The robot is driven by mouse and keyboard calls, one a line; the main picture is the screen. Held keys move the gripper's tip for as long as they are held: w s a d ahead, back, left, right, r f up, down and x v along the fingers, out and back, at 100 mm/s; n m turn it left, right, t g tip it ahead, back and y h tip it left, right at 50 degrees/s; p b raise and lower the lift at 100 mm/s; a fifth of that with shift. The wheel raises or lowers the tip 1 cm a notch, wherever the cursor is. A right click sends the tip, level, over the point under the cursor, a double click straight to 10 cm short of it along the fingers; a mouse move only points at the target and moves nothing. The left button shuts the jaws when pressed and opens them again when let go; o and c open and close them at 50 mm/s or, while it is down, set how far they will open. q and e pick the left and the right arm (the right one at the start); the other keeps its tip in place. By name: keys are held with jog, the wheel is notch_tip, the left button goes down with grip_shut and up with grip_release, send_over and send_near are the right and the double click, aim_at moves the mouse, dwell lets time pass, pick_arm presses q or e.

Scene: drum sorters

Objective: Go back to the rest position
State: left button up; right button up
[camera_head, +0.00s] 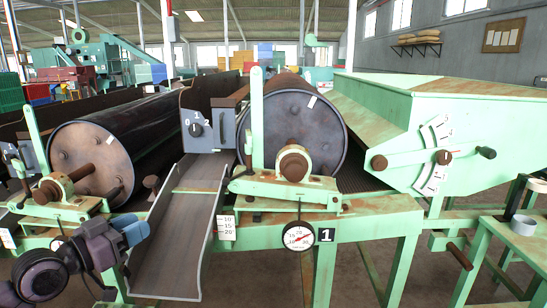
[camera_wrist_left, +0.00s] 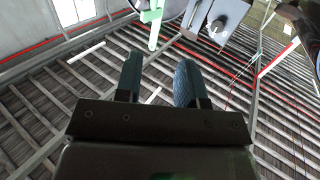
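My left gripper (camera_head: 131,229) is in front of the left drum machine, low at the left of the head view, beside the sloped metal chute (camera_head: 178,235). Its purple-grey body and blue-tipped fingers point up and to the right. In the left wrist view the two fingers (camera_wrist_left: 158,82) stand apart with nothing between them, against the ceiling beams. Whether the gripper touches the chute edge cannot be told. My right gripper is not in view.
Two dark drums (camera_head: 92,160) (camera_head: 293,130) sit in green frames. A knob box (camera_head: 206,128) stands between them. A round dial (camera_head: 298,236) hangs on the front beam. A green hopper (camera_head: 440,120) with a lever is at right, near a green side table (camera_head: 510,238).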

pick_arm(q)
jog(key=s+f+n+y, duration=0.1)
jog(key=s+f+y, duration=0.2)
jog(key=f, duration=0.6)
jog(key=s+f+y, duration=0.3)
jog(key=s+f, duration=0.1)
jog(key=f, duration=0.6)
jog(key=s+f+n+g+y, duration=0.2)
jog(key=s+f, duration=0.6)
jog(key=s, duration=0.3)
jog(key=s+d+f+n+g+y, duration=0.1)
jog(key=s+f+n+g+y, duration=0.1)
jog(key=s+f, duration=0.6)
jog(key=s, duration=0.2)
jog(key=shift+s+f+p, duration=0.15)
jog(key=shift+s+p, duration=0.2)
jog(key=shift+p, duration=0.05)
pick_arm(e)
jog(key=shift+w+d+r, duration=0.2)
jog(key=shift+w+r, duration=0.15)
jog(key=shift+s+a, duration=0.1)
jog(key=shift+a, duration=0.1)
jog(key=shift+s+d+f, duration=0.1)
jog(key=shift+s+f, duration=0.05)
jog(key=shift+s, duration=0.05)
